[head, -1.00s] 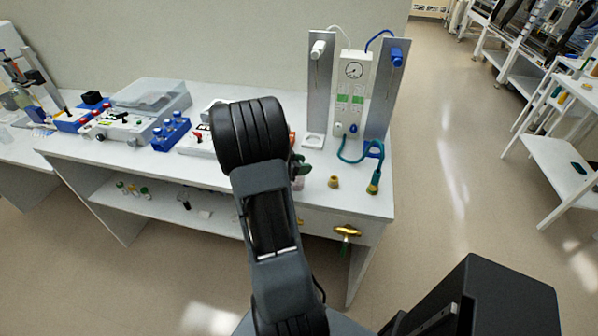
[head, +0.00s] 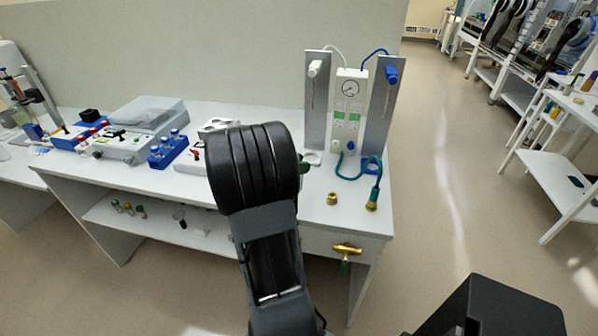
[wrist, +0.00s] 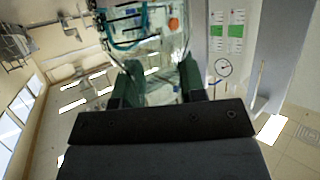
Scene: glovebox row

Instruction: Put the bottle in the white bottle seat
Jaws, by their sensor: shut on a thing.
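In the wrist view a clear, see-through bottle (wrist: 158,62) stands between the green fingertips of my gripper (wrist: 156,84), which is shut on it. An orange spot shows through or on the bottle. In the head view my arm hides the bottle and nearly all of the gripper; only a dark green bit shows at the arm's right edge. The white bottle seat (head: 312,158) is a white ring at the foot of the left grey panel, under the white nozzle (head: 315,68). It is partly hidden beside my arm and looks empty.
A blue seat (head: 372,161) stands under the blue nozzle (head: 391,75). Between the panels is a gauge unit (head: 348,105). A teal hose (head: 352,181) and a brass fitting (head: 332,199) lie in front. A blue rack (head: 168,149) is left of my arm.

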